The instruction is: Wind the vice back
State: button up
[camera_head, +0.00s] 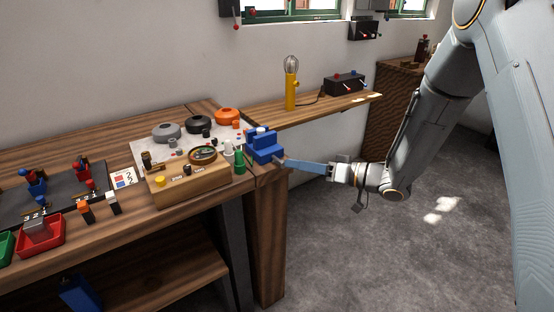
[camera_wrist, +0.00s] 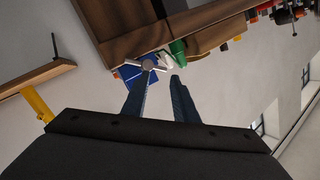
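The blue vice (camera_head: 263,148) sits at the right front corner of the wooden bench. In the wrist view its blue body (camera_wrist: 127,73) is partly behind the grey round screw end with a crossbar handle (camera_wrist: 148,65). My gripper (camera_head: 288,162) reaches in from the right, its blue fingers pointing at the vice's screw side. In the wrist view the gripper's two fingers (camera_wrist: 157,80) are apart, with a clear gap and nothing held between them. The handle lies just beyond the fingertips, nearer the left finger. I cannot tell whether they touch.
A green bottle-like piece (camera_head: 239,163) and a white one stand close left of the vice. A wooden box with knobs (camera_head: 190,187) is at the bench front. A wall shelf (camera_head: 312,107) with a yellow lamp (camera_head: 291,92) is behind. Floor right of the bench is free.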

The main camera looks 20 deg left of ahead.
aim_at(279, 163)
jog(key=shift+w+a+f+m+t+p, duration=0.3)
jog(key=shift+a+m+t+p, duration=0.5)
jog(key=shift+m, duration=2.8)
jog(key=shift+w+a+f+m+t+p, duration=0.35)
jog(key=shift+a+m+p, duration=0.85)
jog(key=shift+m, duration=2.4)
jog(key=shift+w+a+f+m+t+p, duration=0.15)
jog(key=shift+a+m+t+p, duration=0.85)
jog(key=shift+m, duration=2.6)
jog(key=shift+a+g+b, duration=0.35)
grip_shut()
